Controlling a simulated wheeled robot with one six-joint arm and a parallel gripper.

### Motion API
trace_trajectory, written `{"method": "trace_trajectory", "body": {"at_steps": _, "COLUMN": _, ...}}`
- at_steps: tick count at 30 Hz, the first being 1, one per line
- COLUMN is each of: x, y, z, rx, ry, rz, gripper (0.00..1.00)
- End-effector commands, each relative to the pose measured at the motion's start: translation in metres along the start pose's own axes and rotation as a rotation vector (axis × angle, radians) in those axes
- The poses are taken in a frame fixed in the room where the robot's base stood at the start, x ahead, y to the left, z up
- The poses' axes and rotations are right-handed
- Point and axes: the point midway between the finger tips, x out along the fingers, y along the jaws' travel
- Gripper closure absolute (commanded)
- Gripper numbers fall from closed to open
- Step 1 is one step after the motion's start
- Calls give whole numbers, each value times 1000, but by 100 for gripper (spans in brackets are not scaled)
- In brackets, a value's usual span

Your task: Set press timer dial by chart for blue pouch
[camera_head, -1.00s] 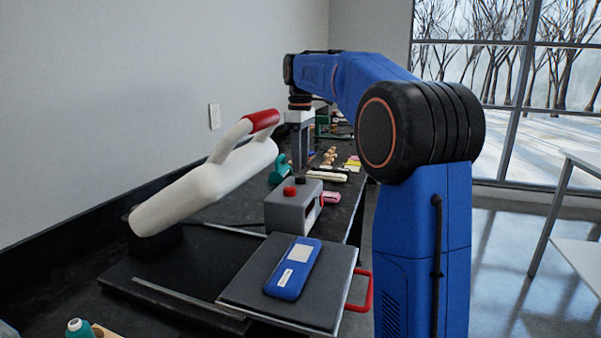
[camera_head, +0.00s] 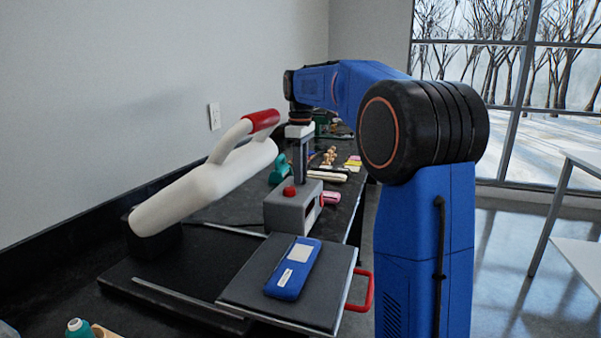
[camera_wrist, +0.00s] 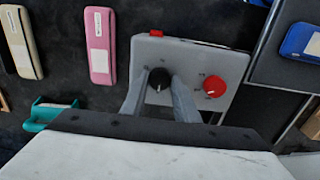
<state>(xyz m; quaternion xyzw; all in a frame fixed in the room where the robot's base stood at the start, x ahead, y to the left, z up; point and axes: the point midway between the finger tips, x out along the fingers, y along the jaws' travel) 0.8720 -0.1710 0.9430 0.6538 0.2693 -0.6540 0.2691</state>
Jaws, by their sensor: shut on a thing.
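The grey timer box (camera_head: 287,213) stands on the black bench just behind the press. Its black dial (camera_wrist: 159,78) has a white pointer line, and in the wrist view my gripper (camera_wrist: 160,84) is shut on it, one finger on each side. The red knob (camera_wrist: 214,86) sits to the right of the dial on the same face; it also shows in the head view (camera_head: 289,190). The blue pouch (camera_head: 293,268) with pale labels lies on the press's pulled-out dark plate (camera_head: 250,292). The marks around the dial are too small to read. I cannot make out a chart.
The press's white upper arm (camera_head: 205,189) with a red grip is raised at the left. A red handle (camera_head: 361,291) sticks out from the plate. A pink pouch (camera_wrist: 100,46), a cream pouch (camera_wrist: 21,42) and a teal object (camera_wrist: 46,113) lie near the box.

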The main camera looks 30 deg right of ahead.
Motion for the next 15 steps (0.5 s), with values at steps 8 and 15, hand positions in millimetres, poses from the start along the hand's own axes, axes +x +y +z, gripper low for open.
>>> {"method": "trace_trajectory", "body": {"at_steps": 8, "x": 0, "y": 0, "z": 0, "rx": 54, "ry": 0, "rz": 1, "gripper": 95}}
{"method": "trace_trajectory", "body": {"at_steps": 15, "x": 0, "y": 0, "z": 0, "rx": 208, "ry": 1, "rz": 1, "gripper": 95}}
